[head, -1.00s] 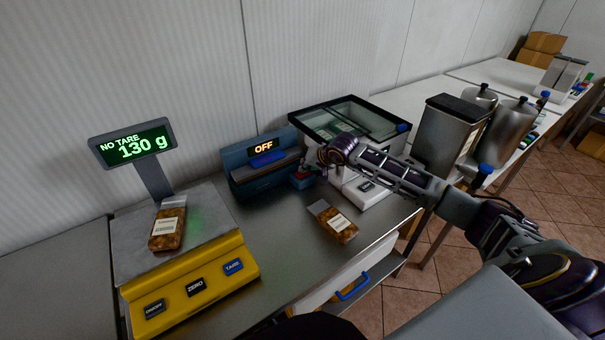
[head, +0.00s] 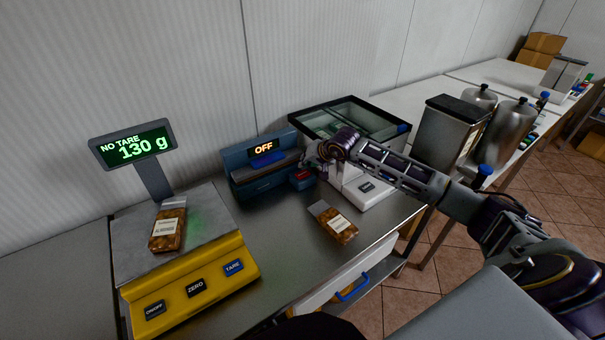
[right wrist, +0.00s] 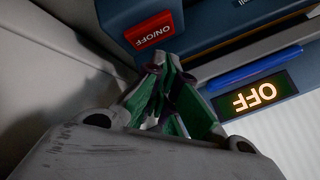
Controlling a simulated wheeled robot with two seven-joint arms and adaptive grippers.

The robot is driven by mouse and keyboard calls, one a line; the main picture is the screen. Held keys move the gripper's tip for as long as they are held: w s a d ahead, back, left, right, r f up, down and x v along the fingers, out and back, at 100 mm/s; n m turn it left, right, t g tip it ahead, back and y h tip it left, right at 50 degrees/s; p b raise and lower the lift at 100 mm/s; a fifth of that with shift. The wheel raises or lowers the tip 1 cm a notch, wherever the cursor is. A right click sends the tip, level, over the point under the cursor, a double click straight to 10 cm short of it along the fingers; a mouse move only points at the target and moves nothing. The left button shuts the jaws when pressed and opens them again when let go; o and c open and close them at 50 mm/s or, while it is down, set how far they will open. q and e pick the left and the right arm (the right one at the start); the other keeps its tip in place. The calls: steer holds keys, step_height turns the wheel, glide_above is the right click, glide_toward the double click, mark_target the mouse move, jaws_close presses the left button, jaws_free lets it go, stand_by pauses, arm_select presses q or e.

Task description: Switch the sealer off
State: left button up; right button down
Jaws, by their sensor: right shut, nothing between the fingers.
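The sealer (head: 248,177) is a dark blue box against the back wall, and its lit display (head: 264,147) reads OFF. The display also shows upside down in the right wrist view (right wrist: 259,97). A red ON/OFF switch (right wrist: 153,30) sits on the sealer's blue side part; in the head view the red (head: 302,175) shows just below my gripper. My right gripper (head: 311,158) is shut and empty at the sealer's right end. In the right wrist view its fingertips (right wrist: 158,68) are close to the switch; I cannot tell whether they touch it. My left gripper is not in view.
A yellow scale (head: 190,282) at left carries a bag of almonds (head: 168,228) and reads 130 g. Another bag (head: 333,222) lies on the counter. A glass-topped machine (head: 345,118) stands behind my right arm. Metal canisters (head: 452,130) stand further right.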

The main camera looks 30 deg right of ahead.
mark_target(305, 173)
steer(key=shift+r+p, duration=0.85)
steer(key=shift+r, duration=1.65)
